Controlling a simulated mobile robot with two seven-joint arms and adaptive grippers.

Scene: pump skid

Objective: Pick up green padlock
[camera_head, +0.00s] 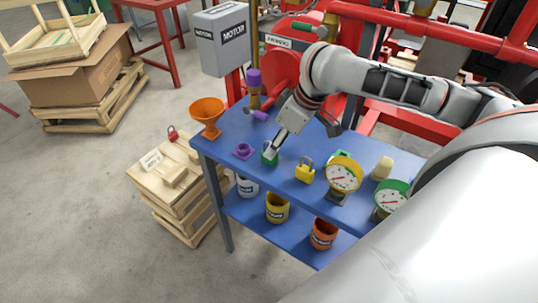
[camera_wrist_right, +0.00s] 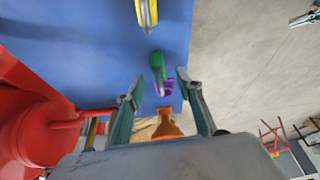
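The yellow padlock (camera_wrist_right: 147,12) is at the top edge of that view.
An orange funnel (camera_head: 208,115) stands at the left end of the blue table (camera_head: 225,143). A yellow gauge (camera_head: 343,174) and a green gauge (camera_head: 391,196) stand to the right. Buckets sit on the lower shelf.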

